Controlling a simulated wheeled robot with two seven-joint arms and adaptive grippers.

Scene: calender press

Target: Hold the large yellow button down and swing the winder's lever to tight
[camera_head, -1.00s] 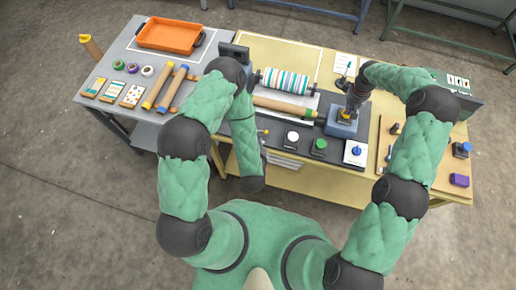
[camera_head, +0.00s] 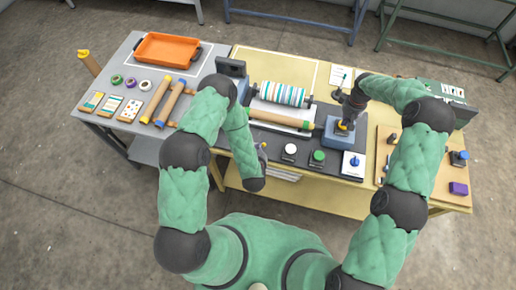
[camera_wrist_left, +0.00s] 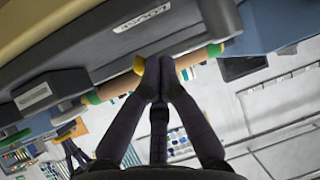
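The large yellow button (camera_head: 342,126) sits on a blue-grey block (camera_head: 337,134) at the right end of the press. My right gripper (camera_head: 345,117) points down over it, at or very near its top; its fingers are too small to tell open from shut. A yellow knob (camera_head: 263,145), apparently the winder lever's, is at the press's front left. It also shows in the left wrist view (camera_wrist_left: 127,68), partly behind my left gripper (camera_wrist_left: 160,66). That gripper's fingertips are together, beside the knob, with nothing visible between them. The lever's shaft is hidden.
A striped roller (camera_head: 283,95) and a tan tube (camera_head: 290,118) with a green end lie across the press. White (camera_head: 290,149), green (camera_head: 319,156) and blue (camera_head: 354,160) knobs line the front. An orange tray (camera_head: 167,48) stands at the back left.

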